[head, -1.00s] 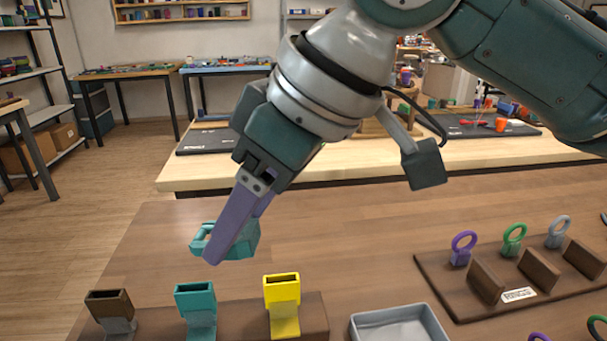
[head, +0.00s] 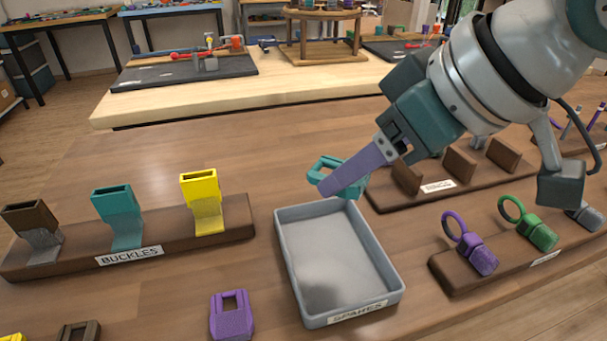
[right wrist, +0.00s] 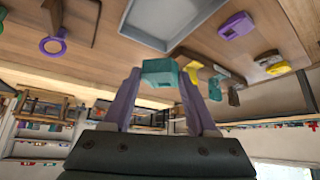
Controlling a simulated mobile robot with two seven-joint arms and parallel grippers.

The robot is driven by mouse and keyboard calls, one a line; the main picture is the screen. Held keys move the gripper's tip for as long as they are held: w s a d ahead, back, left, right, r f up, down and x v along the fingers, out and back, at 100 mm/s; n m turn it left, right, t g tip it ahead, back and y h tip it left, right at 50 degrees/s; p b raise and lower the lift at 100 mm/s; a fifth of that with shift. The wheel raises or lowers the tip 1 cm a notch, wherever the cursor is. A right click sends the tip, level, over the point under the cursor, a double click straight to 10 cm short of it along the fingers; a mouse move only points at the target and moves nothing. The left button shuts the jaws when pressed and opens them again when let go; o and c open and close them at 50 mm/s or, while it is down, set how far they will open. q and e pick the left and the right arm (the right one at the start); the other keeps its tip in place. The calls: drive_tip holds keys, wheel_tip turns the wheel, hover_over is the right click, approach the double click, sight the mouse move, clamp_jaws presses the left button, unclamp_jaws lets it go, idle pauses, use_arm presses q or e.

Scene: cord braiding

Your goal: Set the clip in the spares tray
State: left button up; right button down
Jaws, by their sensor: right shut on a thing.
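My right gripper (head: 348,179) is shut on a teal clip (head: 325,168) with an open loop. It holds the clip in the air near the far edge of the grey spares tray (head: 285,250), which looks empty. The tray has a "SPARES" label on its near side. In the right wrist view the teal clip (right wrist: 160,72) sits between the two purple fingers, and the tray (right wrist: 150,42) shows beyond it. My left gripper is not in view.
A buckles rack (head: 180,243) with brown, teal and yellow buckles stands left of the tray. A purple clip (head: 231,318) lies near the tray's front left. A rack with ring pieces (head: 450,275) stands to the right. Bare table lies behind the buckles rack.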

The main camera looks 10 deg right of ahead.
sight(331, 256)
wheel_tip(331, 256, down, 13)
drive_tip(key=b, duration=0.3)
drive_tip(key=shift+r, duration=0.15)
drive_tip(key=shift+c, duration=2.3)
unclamp_jaws()
